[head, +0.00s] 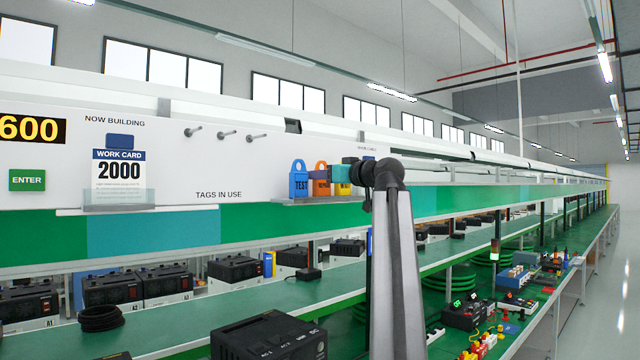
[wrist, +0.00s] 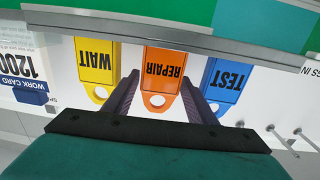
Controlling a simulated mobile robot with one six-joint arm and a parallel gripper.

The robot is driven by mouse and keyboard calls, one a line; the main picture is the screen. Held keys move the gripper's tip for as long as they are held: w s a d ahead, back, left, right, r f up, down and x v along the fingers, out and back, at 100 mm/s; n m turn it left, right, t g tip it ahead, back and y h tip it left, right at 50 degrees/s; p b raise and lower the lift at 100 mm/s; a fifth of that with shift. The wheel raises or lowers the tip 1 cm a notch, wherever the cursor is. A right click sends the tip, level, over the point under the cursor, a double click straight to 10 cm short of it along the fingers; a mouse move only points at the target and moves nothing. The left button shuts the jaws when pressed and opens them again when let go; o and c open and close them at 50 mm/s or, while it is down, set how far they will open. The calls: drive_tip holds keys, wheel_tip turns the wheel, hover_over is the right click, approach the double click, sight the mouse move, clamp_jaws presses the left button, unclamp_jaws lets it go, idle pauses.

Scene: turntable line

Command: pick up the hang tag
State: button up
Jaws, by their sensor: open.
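Three hang tags stand in a row on a narrow ledge (head: 310,200): a blue TEST tag (head: 299,182), an orange REPAIR tag (head: 320,186) and a yellow WAIT tag (head: 343,189). In the wrist view they show upside down: yellow WAIT (wrist: 95,68) at left, orange REPAIR (wrist: 164,72) in the middle, blue TEST (wrist: 226,80) at right. My gripper (wrist: 160,82) is open, with one dark finger on each side of the orange tag. In the head view my gripper (head: 338,173) partly hides the orange and yellow tags. I cannot tell whether the fingers touch the tag.
Three empty pegs (head: 227,135) stick out of the white board above "TAGS IN USE". A work card reading 2000 (head: 119,170) sits in a clear holder at left. Another work card (wrist: 22,70) is beside the yellow tag. A green conveyor (head: 190,325) with black devices runs below.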

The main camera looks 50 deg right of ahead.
idle(0.3)
drive_tip(key=c, duration=0.8)
drive_tip(key=shift+r, duration=0.15)
drive_tip(key=shift+r+b, duration=1.05)
drive_tip(key=shift+r, duration=1.35)
drive_tip(key=shift+a+r+p, duration=0.1)
drive_tip(key=shift+r+p, duration=2.05)
drive_tip(key=shift+r, duration=0.2)
